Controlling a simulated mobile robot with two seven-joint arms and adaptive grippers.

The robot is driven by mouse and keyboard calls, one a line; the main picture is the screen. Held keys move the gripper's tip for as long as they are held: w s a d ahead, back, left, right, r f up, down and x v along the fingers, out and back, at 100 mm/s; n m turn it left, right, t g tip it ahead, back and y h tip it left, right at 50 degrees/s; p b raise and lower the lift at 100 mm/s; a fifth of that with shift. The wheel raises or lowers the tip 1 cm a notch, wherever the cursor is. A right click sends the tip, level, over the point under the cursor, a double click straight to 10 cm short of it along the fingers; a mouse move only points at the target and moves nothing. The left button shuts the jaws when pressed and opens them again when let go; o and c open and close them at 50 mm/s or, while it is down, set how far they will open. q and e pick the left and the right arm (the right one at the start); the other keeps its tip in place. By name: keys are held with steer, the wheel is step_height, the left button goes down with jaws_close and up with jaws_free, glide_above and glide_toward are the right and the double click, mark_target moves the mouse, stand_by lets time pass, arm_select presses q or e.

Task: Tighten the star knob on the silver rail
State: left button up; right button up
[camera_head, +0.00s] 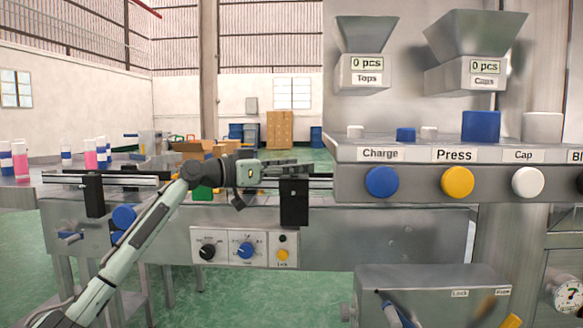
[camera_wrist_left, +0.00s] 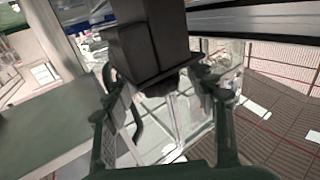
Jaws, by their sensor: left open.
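The silver rail (camera_head: 130,180) runs across the conveyor in the head view, with a black bracket (camera_head: 294,203) at its right part and another black bracket (camera_head: 93,195) at the left. My left gripper (camera_wrist_left: 157,82) is open, its two fingers on either side of the lower end of a black block (camera_wrist_left: 150,40) in the left wrist view. A small dark part under that block lies between the fingertips; I cannot tell whether it is the star knob or whether the fingers touch it. In the head view my left gripper is beside the right bracket. My right gripper is not in view.
A control panel (camera_head: 243,247) with knobs is on the conveyor front below my left arm. The crimping machine (camera_head: 450,183) with Charge, Press and Cap buttons stands at the right. Pink and white cans (camera_head: 20,160) stand at the far left. Cardboard boxes (camera_head: 190,150) are behind the conveyor.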

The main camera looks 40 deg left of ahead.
arm_select(q)
steer(key=v, duration=1.2)
